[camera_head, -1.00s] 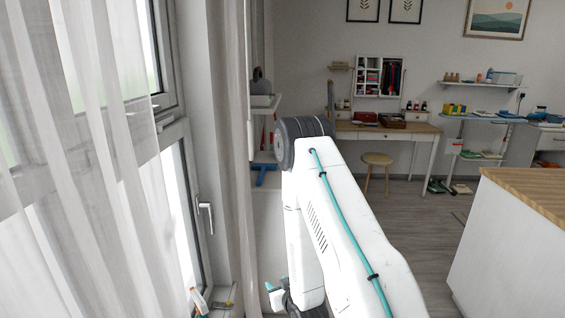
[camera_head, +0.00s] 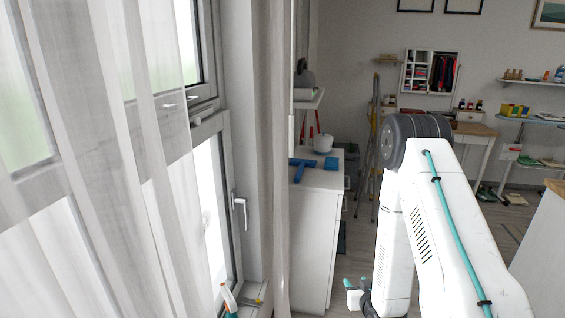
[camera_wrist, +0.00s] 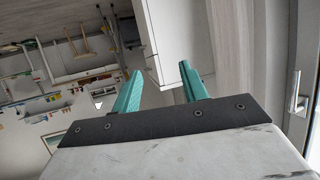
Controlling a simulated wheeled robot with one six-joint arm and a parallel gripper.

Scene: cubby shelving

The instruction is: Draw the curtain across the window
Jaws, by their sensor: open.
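A sheer white curtain (camera_head: 110,150) hangs over the left part of the window (camera_head: 215,190). A second, bunched curtain strip (camera_head: 274,150) hangs at the window's right side, and pale cloth folds (camera_wrist: 231,45) show beyond my gripper in the wrist view. My gripper (camera_wrist: 158,82) has two teal fingers, apart and with nothing between them. In the head view its teal tip (camera_head: 352,290) shows low, right of the bunched strip and apart from it; the rest is partly hidden by my arm.
The window handle (camera_head: 239,208) sticks out beside the bunched strip. A white cabinet (camera_head: 315,235) with blue items stands behind it, below a small wall shelf (camera_head: 310,100). A wood-topped counter (camera_head: 545,240) is at right. Some floor shows between.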

